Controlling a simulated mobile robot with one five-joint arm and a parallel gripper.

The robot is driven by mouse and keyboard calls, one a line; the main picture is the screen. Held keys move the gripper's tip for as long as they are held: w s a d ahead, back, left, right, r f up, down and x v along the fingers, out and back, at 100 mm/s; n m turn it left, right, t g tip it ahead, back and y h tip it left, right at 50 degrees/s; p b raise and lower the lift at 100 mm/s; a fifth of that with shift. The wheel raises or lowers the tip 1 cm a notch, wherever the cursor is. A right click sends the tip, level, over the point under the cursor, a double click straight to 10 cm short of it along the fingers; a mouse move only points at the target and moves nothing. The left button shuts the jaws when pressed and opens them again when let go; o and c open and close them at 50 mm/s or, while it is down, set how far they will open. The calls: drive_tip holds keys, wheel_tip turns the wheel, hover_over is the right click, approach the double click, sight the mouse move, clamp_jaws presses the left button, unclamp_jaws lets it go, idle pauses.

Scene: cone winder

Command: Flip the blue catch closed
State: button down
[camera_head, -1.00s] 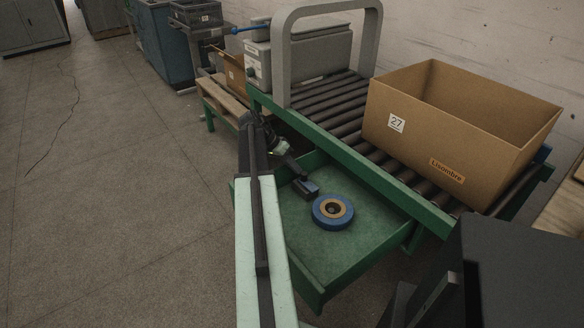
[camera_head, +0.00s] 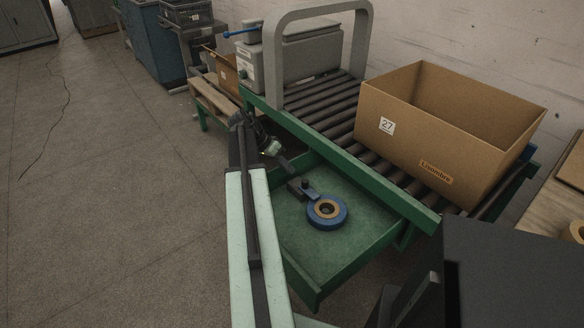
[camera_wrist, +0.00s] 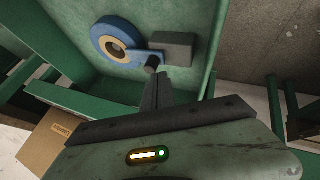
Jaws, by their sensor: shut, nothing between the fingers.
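In the green tray, a short blue arm with a black knob, which looks like the catch (camera_head: 314,193), runs between a dark block (camera_head: 294,188) and a blue ring with a tan core (camera_head: 340,218). The catch also shows in the wrist view (camera_wrist: 134,63), with its knob nearest to me; where it meets the ring is unclear. My gripper (camera_head: 289,170) is shut and empty, above the tray just behind the block in the head view. In the wrist view its fingers (camera_wrist: 158,76) point at the knob; I cannot tell whether they touch it.
The green tray (camera_head: 345,255) has raised walls. Behind it a roller conveyor (camera_head: 325,112) carries a cardboard box (camera_head: 440,150) marked 27. A grey arch (camera_head: 364,45) and a grey unit with a blue handle (camera_head: 240,31) stand farther back. The floor at left is clear.

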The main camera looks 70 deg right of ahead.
drive_tip(key=p+v, duration=0.2)
drive_tip(key=v, duration=0.3)
drive_tip(key=shift+p, duration=0.3)
